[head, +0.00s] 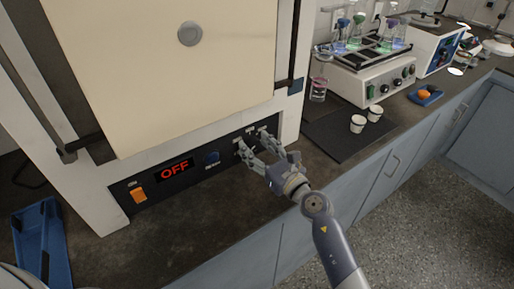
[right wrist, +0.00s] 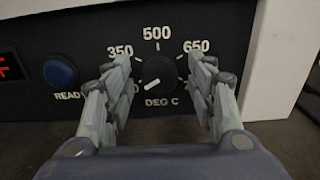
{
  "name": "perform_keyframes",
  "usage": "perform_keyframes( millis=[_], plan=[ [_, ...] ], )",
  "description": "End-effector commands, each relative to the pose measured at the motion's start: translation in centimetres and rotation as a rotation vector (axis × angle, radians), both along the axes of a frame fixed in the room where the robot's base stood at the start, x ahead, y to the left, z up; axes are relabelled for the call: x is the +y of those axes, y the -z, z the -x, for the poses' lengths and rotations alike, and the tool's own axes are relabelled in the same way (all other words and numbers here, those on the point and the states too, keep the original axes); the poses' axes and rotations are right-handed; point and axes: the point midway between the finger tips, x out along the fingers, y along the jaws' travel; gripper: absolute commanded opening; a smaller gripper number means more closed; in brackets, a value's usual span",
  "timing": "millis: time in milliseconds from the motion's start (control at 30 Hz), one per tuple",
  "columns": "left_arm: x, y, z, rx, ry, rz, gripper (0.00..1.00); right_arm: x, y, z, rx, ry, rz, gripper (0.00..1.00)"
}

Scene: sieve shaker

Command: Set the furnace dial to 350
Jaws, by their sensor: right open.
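The furnace (head: 84,187) stands at the left in the head view, with a black control panel (head: 180,180) under its cream door. The furnace dial (right wrist: 160,74) is a black knob in the right wrist view. Its white pointer line aims to the lower left, toward a label partly hidden by a finger, below the 350 mark (right wrist: 120,51). My right gripper (right wrist: 162,88) is open, with its fingers on either side of the dial; I cannot tell whether they touch it. It also shows at the panel in the head view (head: 252,142). My left gripper is not in view.
The panel has a lit red OFF display (head: 174,171), an orange switch (head: 138,195) and a blue READY button (right wrist: 60,72) left of the dial. A blue tray (head: 42,240) lies at left.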

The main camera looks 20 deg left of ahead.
Motion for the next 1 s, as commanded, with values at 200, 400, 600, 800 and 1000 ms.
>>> perform_keyframes(
  millis=[200, 400, 600, 800, 1000],
  plan=[
    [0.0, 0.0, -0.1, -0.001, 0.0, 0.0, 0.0, 0.1, 0.0, -0.1, 0.001, 0.0, -0.001, 0.51],
    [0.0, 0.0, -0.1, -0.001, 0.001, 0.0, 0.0, 0.1, 0.0, -0.1, 0.001, 0.001, -0.001, 0.22],
    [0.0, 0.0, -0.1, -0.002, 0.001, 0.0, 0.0, 0.1, 0.0, -0.1, 0.001, 0.001, -0.001, 0.06],
    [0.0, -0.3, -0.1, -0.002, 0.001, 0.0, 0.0, 0.1, -0.1, -0.1, 0.018, 0.001, -0.014, 0.06],
    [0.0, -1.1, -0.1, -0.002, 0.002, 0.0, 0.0, 0.0, -0.2, -0.1, 0.085, 0.001, -0.065, 0.06]
  ],
)
